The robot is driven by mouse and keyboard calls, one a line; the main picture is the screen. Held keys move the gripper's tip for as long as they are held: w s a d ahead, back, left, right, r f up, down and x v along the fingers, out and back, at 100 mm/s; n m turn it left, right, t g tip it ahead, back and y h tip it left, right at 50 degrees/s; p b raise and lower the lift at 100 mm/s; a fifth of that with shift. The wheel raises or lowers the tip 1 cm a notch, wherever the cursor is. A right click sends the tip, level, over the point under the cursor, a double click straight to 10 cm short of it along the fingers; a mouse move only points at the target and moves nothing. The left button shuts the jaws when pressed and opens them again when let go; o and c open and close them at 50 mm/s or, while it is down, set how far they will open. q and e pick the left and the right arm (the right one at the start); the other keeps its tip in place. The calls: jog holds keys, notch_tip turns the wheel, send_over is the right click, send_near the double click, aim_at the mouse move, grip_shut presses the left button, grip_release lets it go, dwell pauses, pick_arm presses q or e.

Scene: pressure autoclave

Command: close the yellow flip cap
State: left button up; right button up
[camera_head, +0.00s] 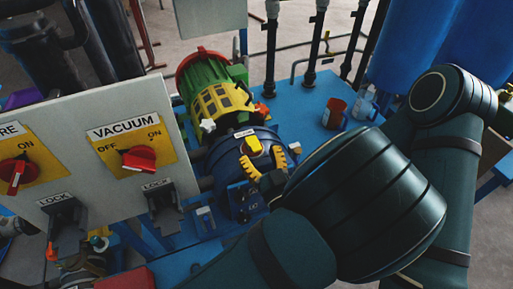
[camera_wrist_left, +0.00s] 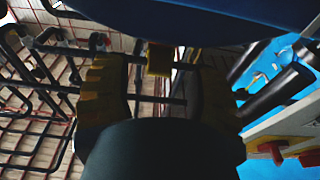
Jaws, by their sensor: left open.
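The yellow flip cap (camera_head: 253,145) sits on the blue rounded housing (camera_head: 226,156), just below a small white label. My left gripper (camera_head: 264,162) is open, with its yellow ridged fingers spread just in front of the cap. In the left wrist view, the yellow cap (camera_wrist_left: 160,60) shows between and beyond the two fingertips of the left gripper (camera_wrist_left: 157,85), against the blue housing (camera_wrist_left: 190,12). I cannot tell whether the fingers touch the cap or how far it is tilted. My arm hides part of the housing's right side. My right gripper is not in view.
A grey panel (camera_head: 104,172) with red VACUUM and other switches stands close on the left. A green and yellow motor (camera_head: 213,95) lies behind the housing. A red cup (camera_head: 334,113) stands on the blue table (camera_head: 290,106). Blue tanks (camera_head: 412,45) stand at the back right.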

pick_arm(q)
jog(key=v, duration=0.5)
dwell(0.5)
